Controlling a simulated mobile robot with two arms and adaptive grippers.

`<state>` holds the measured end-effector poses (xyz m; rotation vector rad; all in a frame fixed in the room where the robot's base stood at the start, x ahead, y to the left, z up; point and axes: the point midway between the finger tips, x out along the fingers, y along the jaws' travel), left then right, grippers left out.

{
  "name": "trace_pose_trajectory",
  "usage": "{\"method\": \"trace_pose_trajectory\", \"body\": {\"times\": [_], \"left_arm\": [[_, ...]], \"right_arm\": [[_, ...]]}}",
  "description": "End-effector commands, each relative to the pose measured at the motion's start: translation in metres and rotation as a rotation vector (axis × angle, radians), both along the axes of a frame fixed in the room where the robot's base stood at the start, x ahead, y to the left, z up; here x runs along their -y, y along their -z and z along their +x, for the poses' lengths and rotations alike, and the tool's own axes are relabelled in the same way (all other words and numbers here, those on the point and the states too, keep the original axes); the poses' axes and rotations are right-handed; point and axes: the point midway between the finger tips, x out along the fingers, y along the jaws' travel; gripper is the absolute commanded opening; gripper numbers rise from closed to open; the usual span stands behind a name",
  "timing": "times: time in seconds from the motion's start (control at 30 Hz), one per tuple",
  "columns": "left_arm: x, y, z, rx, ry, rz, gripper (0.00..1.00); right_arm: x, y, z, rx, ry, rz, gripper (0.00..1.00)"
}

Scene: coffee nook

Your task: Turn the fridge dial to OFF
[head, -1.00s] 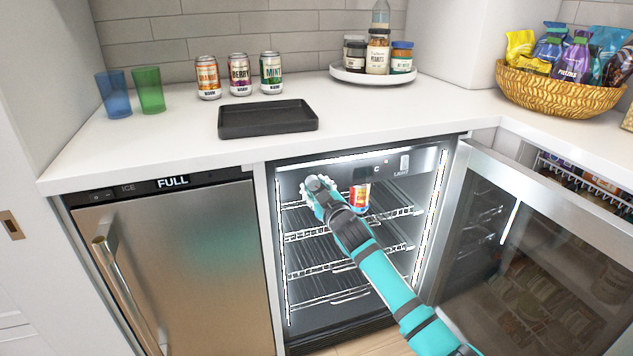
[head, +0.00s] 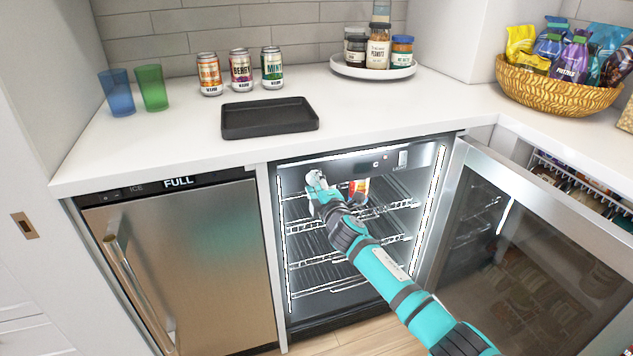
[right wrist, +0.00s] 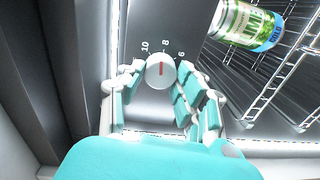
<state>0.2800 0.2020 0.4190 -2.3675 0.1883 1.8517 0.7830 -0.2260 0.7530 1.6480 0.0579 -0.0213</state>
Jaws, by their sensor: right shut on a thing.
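The fridge dial (right wrist: 161,71) is a round white knob with a red line, on a grey panel marked 10, 8 and 6. The red line stands upright in the right wrist view, in line with the 8. My right gripper (right wrist: 160,84) is shut on the dial, one teal finger on each side. In the head view, my right gripper (head: 315,182) is at the upper left inside the open fridge (head: 335,280), and it hides the dial. An OFF mark is not visible. My left gripper is not in view.
The fridge's glass door (head: 540,260) stands open to the right. A can (head: 359,186) is on the top shelf, partly behind my arm. A black tray (head: 270,131) and several cans stand on the counter above. A steel ice maker (head: 190,270) is at left.

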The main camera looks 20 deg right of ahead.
Motion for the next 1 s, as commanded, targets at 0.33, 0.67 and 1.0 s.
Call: {"method": "trace_pose_trajectory", "body": {"times": [0.33,0.67,1.0], "left_arm": [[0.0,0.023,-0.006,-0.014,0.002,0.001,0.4],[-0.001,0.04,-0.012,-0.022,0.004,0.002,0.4],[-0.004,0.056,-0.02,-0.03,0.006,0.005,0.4]], "right_arm": [[-0.001,0.0,0.0,0.011,-0.001,-0.331,0.02],[-0.001,0.001,0.0,0.022,-0.001,-0.643,0.02],[-0.001,0.001,0.0,0.034,-0.001,-0.966,0.02]]}}
